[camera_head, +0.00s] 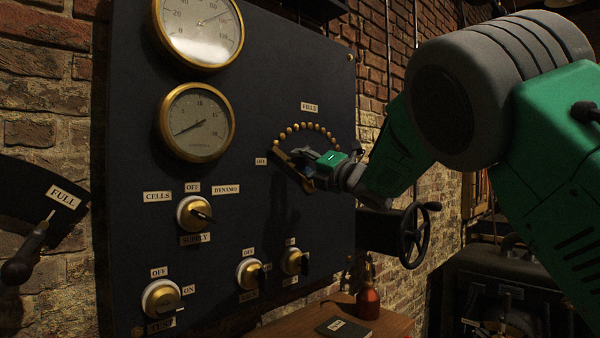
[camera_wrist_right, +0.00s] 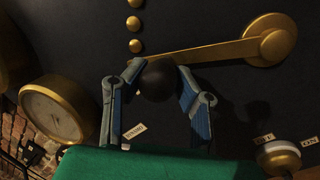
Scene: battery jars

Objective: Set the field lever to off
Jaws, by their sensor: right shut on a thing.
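The field lever (camera_head: 309,187) is on the dark panel under the FIELD label (camera_head: 310,107); its brass arm shows in the wrist view (camera_wrist_right: 205,51). The arm runs from a round pivot to a black ball knob (camera_wrist_right: 158,80). My right gripper (camera_head: 287,156) is shut on the knob, one finger on each side in the wrist view (camera_wrist_right: 158,86). The lever points to the lower left end of the arc of brass studs (camera_head: 310,127), close to the OFF label (camera_head: 261,161). My gripper partly hides the lever in the head view. My left gripper is out of view.
Two brass-rimmed gauges (camera_head: 197,122) and several rotary switches (camera_head: 194,213) share the panel (camera_head: 235,60). A handwheel (camera_head: 414,235) juts out at the right. A red bottle (camera_head: 368,300) stands on a wooden table (camera_head: 395,326) below.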

